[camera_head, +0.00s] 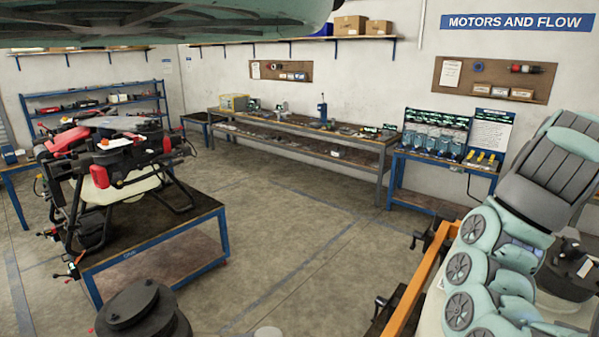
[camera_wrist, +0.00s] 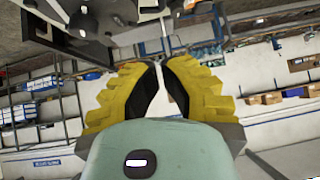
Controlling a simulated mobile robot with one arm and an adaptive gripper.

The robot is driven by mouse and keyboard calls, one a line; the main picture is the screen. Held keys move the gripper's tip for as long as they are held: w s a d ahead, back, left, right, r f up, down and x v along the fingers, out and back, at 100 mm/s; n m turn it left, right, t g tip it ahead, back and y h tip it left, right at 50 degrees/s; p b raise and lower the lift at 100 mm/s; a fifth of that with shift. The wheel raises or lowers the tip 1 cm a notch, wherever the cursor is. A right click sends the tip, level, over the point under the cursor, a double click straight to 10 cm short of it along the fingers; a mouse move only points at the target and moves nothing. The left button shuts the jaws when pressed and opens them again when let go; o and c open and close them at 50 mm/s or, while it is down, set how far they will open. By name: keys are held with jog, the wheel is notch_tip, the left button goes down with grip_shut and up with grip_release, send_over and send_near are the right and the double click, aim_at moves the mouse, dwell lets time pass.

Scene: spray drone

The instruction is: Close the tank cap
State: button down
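A pale tank-like body (camera_head: 560,310) shows at the lower right of the head view, largely behind my arm. A black round part (camera_head: 572,268) with a white label is on or beside it; I cannot tell whether it is the tank cap. My gripper (camera_wrist: 165,62) shows in the wrist view as two yellow ribbed fingers with black inner pads. Their tips are close together, with a thin light strip between them. No object is clearly held. Whether the tips touch is unclear. The gripper cannot be made out in the head view.
An orange bar (camera_head: 418,290) of nearby equipment stands left of my arm. A black stacked round part (camera_head: 140,308) is at the bottom. A red-and-black drone (camera_head: 105,160) sits on a blue-framed table (camera_head: 165,235). Benches line the back wall. The middle floor is clear.

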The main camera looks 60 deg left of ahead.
jog(key=w+a+f+p, duration=0.2)
jog(key=w+f+p, duration=0.1)
jog(key=f, duration=0.5)
jog(key=shift+w+f, duration=0.35)
jog(key=shift+w, duration=0.35)
jog(key=f+b, duration=0.1)
jog(key=a+f+h+b, duration=0.1)
jog(key=f+n+b, duration=0.1)
jog(key=b, duration=0.1)
jog(key=shift+s+a+h, duration=0.15)
jog(key=shift+s+h, duration=0.1)
jog(key=shift+h, duration=0.05)
jog(key=f+b, duration=0.1)
jog(key=b, duration=0.2)
jog(key=shift+a+f+t+h, duration=0.1)
jog(key=shift+a+t+h, duration=0.05)
jog(key=shift+t+h, duration=0.15)
jog(key=f+b, duration=0.1)
jog(key=b, duration=0.2)
jog(key=shift+s+a+f, duration=0.1)
jog(key=shift+a+f, duration=0.05)
jog(key=shift+f, duration=0.05)
jog(key=shift+r, duration=0.15)
